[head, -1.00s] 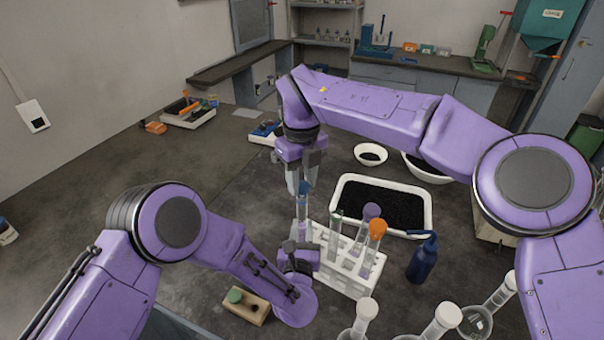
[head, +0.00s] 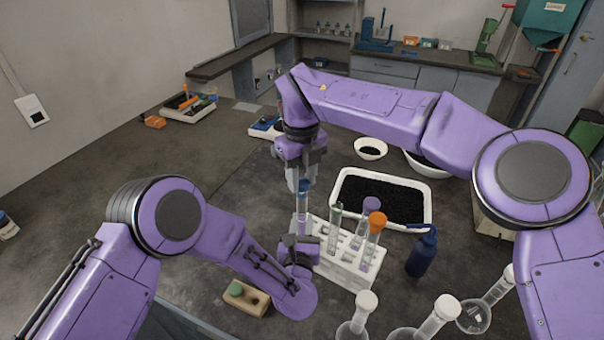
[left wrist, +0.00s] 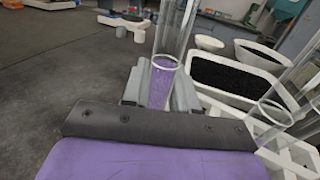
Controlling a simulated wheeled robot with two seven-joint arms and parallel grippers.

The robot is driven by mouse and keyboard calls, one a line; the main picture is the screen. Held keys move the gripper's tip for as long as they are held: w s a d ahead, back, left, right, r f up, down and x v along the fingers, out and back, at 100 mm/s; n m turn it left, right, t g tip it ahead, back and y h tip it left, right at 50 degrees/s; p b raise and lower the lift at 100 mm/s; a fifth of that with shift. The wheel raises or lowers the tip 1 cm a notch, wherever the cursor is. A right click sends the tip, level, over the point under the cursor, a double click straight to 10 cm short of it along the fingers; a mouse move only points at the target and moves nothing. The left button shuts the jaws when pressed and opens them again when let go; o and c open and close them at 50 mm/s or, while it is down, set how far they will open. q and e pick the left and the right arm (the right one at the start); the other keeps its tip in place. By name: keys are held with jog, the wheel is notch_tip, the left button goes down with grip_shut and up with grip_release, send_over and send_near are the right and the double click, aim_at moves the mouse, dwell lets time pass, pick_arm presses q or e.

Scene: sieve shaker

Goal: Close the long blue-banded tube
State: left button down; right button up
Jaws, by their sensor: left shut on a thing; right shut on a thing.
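The long clear tube (head: 302,212) stands upright just left of the white rack. My left gripper (head: 300,245) is shut on its lower part. In the left wrist view the tube (left wrist: 162,82) sits between the fingers, with purple grains inside. My right gripper (head: 303,178) points down from above, shut on a blue piece (head: 303,186), which looks like a stopper, at the tube's top. I cannot tell whether it is seated in the mouth or just above it. The blue band cannot be made out clearly.
The white rack (head: 345,270) to the right holds tubes, with purple (head: 371,203) and orange (head: 377,219) stoppers. A wooden block (head: 246,299) with a green stopper is at lower left. A blue bottle (head: 422,254), a tray of black grains (head: 428,208) and flasks stand right.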

jog(key=m, duration=0.5)
jog(key=shift+f+m, duration=0.1)
jog(key=shift+m, duration=0.2)
jog(key=m, duration=0.9)
jog(key=shift+d, duration=0.1)
jog(key=m, duration=0.8)
jog(key=shift+m, duration=0.4)
jog(key=m, duration=0.5)
jog(key=o, duration=1)
